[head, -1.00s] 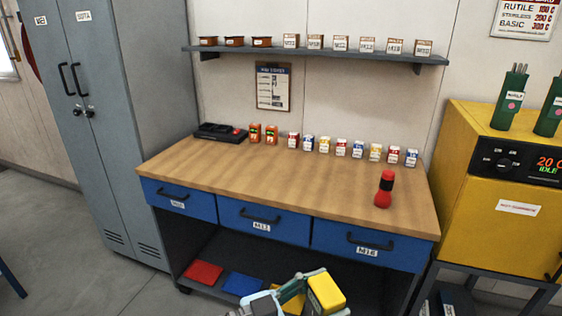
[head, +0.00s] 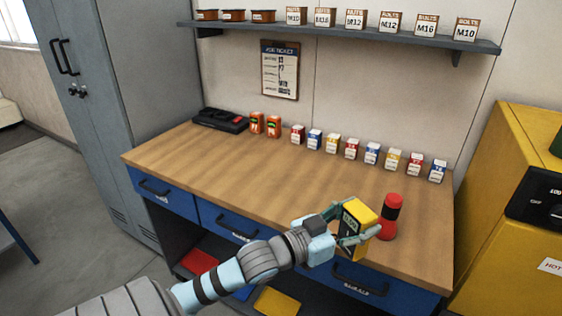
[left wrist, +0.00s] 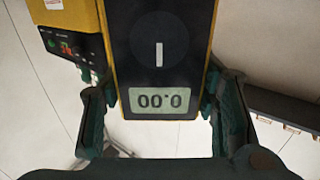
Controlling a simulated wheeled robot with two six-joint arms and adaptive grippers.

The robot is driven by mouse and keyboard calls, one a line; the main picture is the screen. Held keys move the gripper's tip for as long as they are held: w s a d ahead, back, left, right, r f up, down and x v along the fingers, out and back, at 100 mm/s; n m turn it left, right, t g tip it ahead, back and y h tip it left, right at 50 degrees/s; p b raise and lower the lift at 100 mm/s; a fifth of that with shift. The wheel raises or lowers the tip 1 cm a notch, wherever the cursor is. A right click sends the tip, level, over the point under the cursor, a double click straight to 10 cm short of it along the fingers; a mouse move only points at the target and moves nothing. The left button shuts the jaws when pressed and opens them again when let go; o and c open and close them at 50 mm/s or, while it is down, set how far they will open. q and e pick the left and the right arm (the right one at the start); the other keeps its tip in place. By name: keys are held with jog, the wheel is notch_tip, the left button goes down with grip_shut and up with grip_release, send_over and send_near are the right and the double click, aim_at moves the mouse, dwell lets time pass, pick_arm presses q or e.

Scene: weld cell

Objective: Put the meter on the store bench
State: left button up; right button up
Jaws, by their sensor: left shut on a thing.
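The meter (head: 357,229) is a yellow block with a dark face. In the left wrist view the meter (left wrist: 160,52) shows a dial and a display reading 0.00, upside down. My left gripper (head: 352,234) is shut on it, and its two dark green fingers (left wrist: 160,112) lie along the meter's sides. The store bench (head: 240,170) has a wooden top and blue drawers. The meter shows over the bench's front right part; I cannot tell its height above the top. My right gripper is not in view.
A red bottle with a black band (head: 390,216) stands just right of the meter. Several small boxes (head: 352,149) line the back, with a black case (head: 220,121) at the back left. The middle and left front of the top are clear. A yellow oven (head: 500,190) stands at right.

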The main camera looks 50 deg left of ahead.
pick_arm(q)
jog(key=w+a+r+n+y, duration=0.3)
jog(key=w+a+r+y, duration=0.25)
jog(key=a, duration=0.25)
jog(key=w+a+r+n+y, duration=0.4)
jog(key=w+a+r+y, duration=0.1)
jog(key=a+r, duration=0.25)
jog(key=f+b, duration=0.1)
jog(key=f, duration=0.5)
jog(key=f+b, duration=0.2)
jog(key=f, duration=0.5)
jog(key=f+b, duration=0.2)
jog(key=f, duration=0.4)
jog(key=shift+a+f, duration=0.3)
jog(key=shift+a, duration=0.1)
jog(key=shift+r, duration=0.1)
jog(key=o, duration=1.4)
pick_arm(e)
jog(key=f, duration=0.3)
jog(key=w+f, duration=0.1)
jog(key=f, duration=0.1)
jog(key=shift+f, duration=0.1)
pick_arm(q)
jog(key=v, duration=1.2)
jog(key=shift+r, duration=0.2)
